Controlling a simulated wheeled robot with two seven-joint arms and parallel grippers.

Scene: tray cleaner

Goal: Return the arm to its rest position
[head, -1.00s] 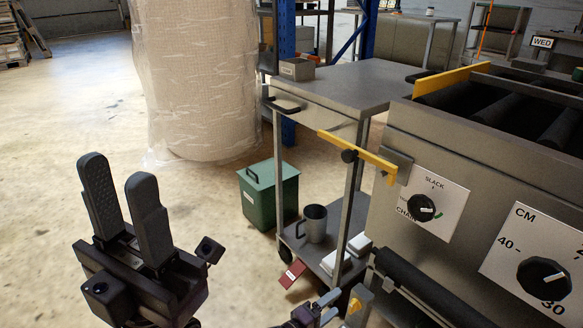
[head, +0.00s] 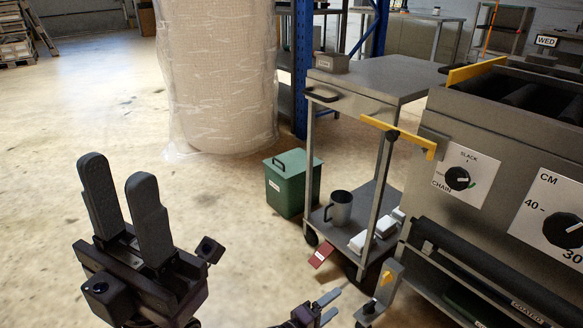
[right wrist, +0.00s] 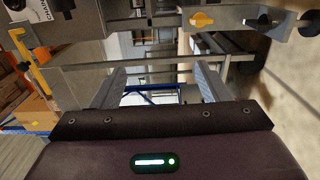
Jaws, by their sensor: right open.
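My left gripper (head: 122,205) stands in the lower left of the head view. Its two dark fingers point up with a clear gap between them, and nothing is held. My right gripper (head: 328,306) shows small at the bottom middle of the head view, low in front of the cart and machine. In the right wrist view its two grey fingers (right wrist: 158,88) are wide apart with nothing between them. Most of my right arm is out of view.
A grey machine (head: 440,190) with dials stands at the right, with a yellow bar (head: 398,136) projecting. Beside it is a metal cart (head: 385,75) holding a mug (head: 340,210) on its lower shelf. A green box (head: 292,185) sits on the floor.

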